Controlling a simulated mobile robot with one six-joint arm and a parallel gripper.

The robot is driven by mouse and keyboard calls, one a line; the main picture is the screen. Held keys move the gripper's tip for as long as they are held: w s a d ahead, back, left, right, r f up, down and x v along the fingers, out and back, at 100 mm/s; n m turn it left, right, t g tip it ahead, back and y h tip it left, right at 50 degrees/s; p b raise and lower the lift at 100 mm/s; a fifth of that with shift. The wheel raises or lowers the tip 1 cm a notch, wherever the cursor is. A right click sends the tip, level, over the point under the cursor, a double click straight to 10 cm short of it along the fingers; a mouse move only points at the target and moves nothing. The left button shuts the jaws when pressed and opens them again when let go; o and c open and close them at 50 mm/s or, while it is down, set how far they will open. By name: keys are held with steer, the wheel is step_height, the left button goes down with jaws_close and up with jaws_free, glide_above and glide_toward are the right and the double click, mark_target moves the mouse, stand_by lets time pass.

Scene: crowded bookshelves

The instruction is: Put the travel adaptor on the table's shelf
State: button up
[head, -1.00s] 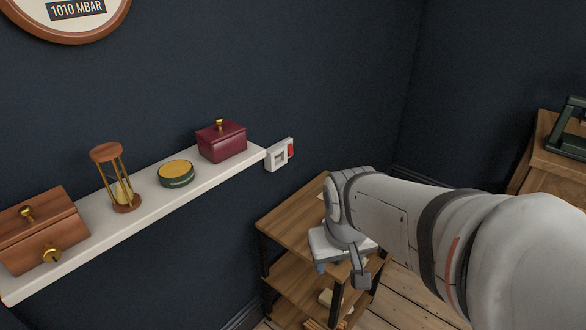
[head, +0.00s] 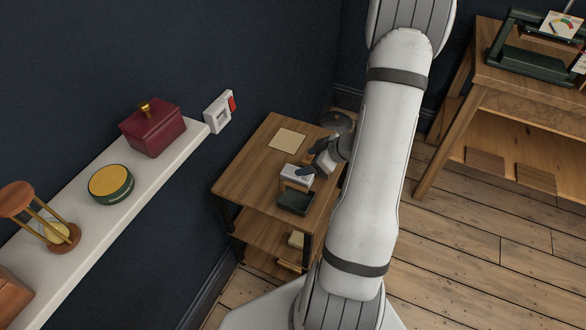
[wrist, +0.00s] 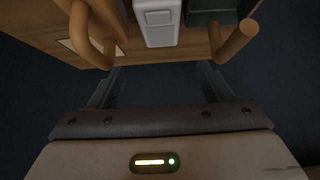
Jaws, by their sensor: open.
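A white travel adaptor (wrist: 160,24), a small block with raised panels, lies on the wooden table top in the wrist view.
A dark green tray (head: 295,204) and a beige sheet (head: 287,140) lie on the table top on either side of my gripper. The wall shelf (head: 120,226) holds a maroon box (head: 153,130) and other items.

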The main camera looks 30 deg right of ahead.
mark_target(286, 169)
steer(key=b+x, duration=0.2)
steer(key=x, duration=1)
steer(key=shift+s+a, duration=0.15)
steer(key=shift+a, duration=0.05)
steer(key=shift+c, duration=0.2)
steer(key=c, duration=1.2)
steer(key=shift+o, duration=0.2)
step_height(286, 169, up, 10)
steer(key=shift+p, duration=1.05)
steer(key=shift+w+a+r+m+t+h+p, duration=0.45)
steer(key=shift+w+a+r+m+h, duration=1.1)
steer(key=shift+a, duration=1.35)
steer(key=shift+w+a+r+m+t+h+p, duration=0.55)
steer(key=shift+a+m+h, duration=0.5)
steer(key=shift+a+m, duration=1.5)
steer(key=s+f, duration=0.5)
steer(key=f, duration=0.1)
steer(key=shift+a+n, duration=0.3)
steer(key=shift+a, duration=0.05)
